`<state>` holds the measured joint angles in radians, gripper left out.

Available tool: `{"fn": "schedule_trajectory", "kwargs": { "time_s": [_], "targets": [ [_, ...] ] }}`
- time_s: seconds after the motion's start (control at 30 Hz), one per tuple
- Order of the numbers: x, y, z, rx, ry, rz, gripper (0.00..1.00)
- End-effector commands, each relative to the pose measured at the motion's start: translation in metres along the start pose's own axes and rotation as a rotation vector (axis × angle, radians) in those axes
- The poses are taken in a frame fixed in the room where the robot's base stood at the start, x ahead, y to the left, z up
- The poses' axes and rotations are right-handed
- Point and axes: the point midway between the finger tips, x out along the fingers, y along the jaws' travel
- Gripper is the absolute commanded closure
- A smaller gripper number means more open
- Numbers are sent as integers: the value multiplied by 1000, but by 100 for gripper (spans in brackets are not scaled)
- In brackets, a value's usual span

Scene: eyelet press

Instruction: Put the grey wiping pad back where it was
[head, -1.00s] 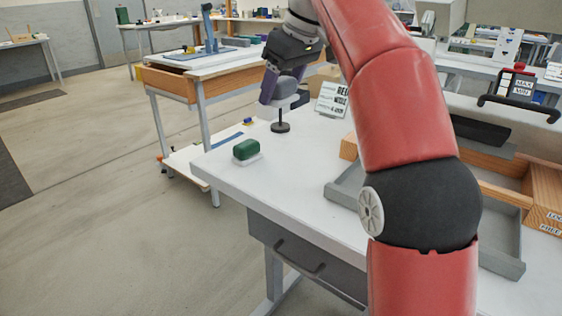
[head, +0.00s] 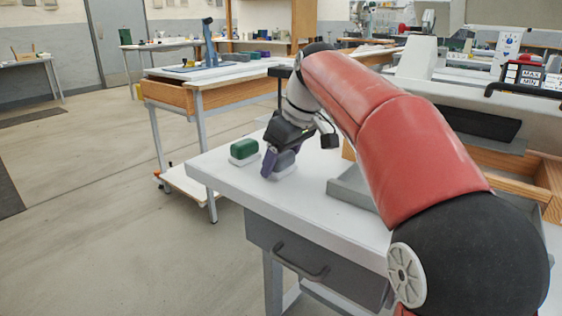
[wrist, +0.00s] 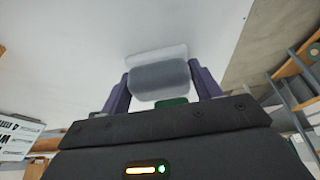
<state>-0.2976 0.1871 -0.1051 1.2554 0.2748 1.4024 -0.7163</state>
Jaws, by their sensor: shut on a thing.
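The grey wiping pad (head: 286,158) is between the fingers of my gripper (head: 271,170), low over the white table near its far left corner. In the wrist view the grey pad (wrist: 158,79) sits between the two purple fingers of my gripper (wrist: 160,88), with a pale base beyond it. A pale strip also shows under the pad in the head view. I cannot tell whether it touches the table. A green pad (head: 244,148) on a white base stands just left of the gripper; part of it shows in the wrist view (wrist: 172,101).
The white table top (head: 225,178) is clear in front of the gripper, and its left edge is close to the green pad. A grey tray (head: 352,190) lies to the right, partly behind my arm. A drawer with a handle (head: 300,262) is below the table top.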

Motion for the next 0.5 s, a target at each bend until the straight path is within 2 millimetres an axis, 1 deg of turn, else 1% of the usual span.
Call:
{"fn": "schedule_trajectory", "kwargs": {
  "time_s": [0.17,0.3,0.33,0.47,0.5],
  "targets": [
    [-1,0,0,0,1,0,55],
    [3,0,1,0,0,0,55],
    [2,0,1,0,0,0,33],
    [2,0,1,0,0,0,16],
    [2,0,1,0,0,0,15]
  ]
}}
